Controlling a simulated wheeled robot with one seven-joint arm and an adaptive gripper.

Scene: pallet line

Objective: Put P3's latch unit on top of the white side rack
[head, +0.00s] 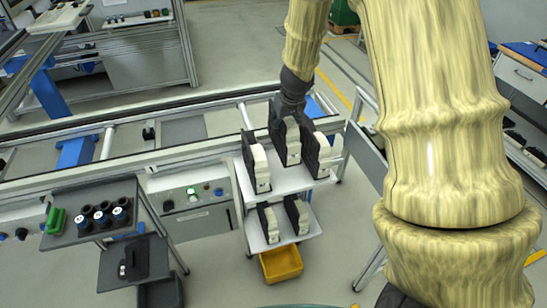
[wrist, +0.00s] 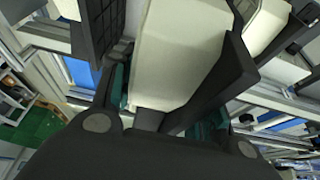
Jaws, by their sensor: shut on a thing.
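The white side rack (head: 283,184) stands below my arm in the head view, with an upper and a lower shelf. My gripper (head: 289,112) is shut on a black and off-white latch unit (head: 291,147), upright over the middle of the upper shelf. I cannot tell if its base touches the shelf. In the wrist view the held latch unit (wrist: 178,50) fills the space between the fingers of my gripper (wrist: 160,112). No P3 marking is readable. The unit's top is partly hidden by my gripper.
Similar units stand close on the upper shelf, left (head: 260,168) and right (head: 322,158). Two more (head: 268,222) are on the lower shelf. A yellow bin (head: 281,264) sits underneath. A grey stand (head: 75,235) with dark cylinders is at left. A conveyor frame (head: 130,155) runs behind.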

